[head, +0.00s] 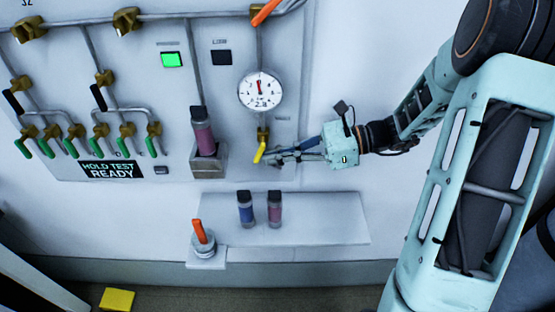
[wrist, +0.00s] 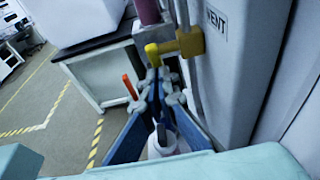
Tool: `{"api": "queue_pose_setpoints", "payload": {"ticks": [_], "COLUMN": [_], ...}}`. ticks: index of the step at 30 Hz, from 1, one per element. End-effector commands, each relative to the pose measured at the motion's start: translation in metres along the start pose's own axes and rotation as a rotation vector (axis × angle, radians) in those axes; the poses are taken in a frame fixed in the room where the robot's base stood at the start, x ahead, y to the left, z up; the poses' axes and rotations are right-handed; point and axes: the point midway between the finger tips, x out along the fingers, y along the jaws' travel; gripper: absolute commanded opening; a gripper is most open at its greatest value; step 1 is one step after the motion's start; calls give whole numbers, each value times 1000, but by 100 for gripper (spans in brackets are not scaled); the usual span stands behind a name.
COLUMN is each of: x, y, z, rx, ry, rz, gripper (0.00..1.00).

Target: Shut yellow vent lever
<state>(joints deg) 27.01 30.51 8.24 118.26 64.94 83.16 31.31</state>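The yellow vent lever (head: 260,153) hangs tilted from a brass valve (head: 263,134) below the round gauge. In the wrist view the yellow lever (wrist: 152,54) points away from the brass valve body (wrist: 188,42), beside the VENT label (wrist: 216,20). My gripper (head: 275,154) reaches in from the right, its fingertips close beside the lever. In the wrist view my gripper (wrist: 160,88) has its blue fingers converging just below the lever's yellow end. The gap between the tips is narrow and partly hidden. I cannot tell whether they touch the lever.
The gauge (head: 261,91) is above the lever. A purple-filled column (head: 203,138) stands in a holder to its left. Two vials (head: 260,209) stand on the shelf (head: 330,218) below, near an orange-handled device (head: 201,240). The wall right of the panel is clear.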

Motion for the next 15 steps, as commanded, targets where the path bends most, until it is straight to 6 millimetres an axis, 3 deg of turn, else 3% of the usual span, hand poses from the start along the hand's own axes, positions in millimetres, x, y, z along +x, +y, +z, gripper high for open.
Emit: {"api": "queue_pose_setpoints", "payload": {"ticks": [9,15], "x": [11,16], "y": [0,0], "z": [-5,-4], "rx": [5,0], "ry": [-283,-291], "rz": [1,2], "gripper": [0,0]}}
